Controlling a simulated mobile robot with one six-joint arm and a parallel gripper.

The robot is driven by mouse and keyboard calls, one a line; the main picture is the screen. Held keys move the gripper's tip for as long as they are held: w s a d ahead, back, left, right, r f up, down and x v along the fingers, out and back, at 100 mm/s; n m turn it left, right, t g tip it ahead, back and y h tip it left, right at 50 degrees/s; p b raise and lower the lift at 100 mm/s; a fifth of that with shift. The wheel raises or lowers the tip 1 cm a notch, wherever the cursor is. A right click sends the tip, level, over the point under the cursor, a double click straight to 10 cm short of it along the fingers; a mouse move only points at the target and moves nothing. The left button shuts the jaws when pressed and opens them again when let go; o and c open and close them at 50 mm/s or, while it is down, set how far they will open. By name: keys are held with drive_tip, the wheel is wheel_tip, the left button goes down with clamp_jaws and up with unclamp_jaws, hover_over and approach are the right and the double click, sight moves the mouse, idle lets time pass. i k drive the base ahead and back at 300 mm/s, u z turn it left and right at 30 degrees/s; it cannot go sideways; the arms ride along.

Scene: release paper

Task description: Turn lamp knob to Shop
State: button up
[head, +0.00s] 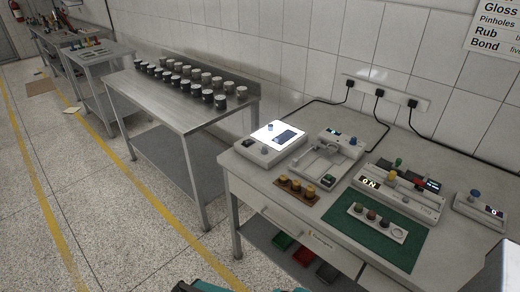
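A light box (276,135) with a brightly lit white top stands at the left end of the near bench. I cannot tell which one is the lamp knob, and no label or pointer position is legible. My gripper is not in view.
Brown pots on a board (297,189) and a green mat (385,243) lie in front. Another table (150,93) carries several dark tins. Floor (125,225) is clear at left.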

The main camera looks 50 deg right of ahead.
sight(264, 151)
drive_tip(key=z, duration=0.1)
drive_tip(key=k, duration=0.45)
drive_tip(key=u, duration=0.65)
drive_tip(key=k, duration=0.55)
drive_tip(key=z, duration=0.15)
drive_tip(key=i, duration=0.55)
drive_tip(key=u, duration=0.1)
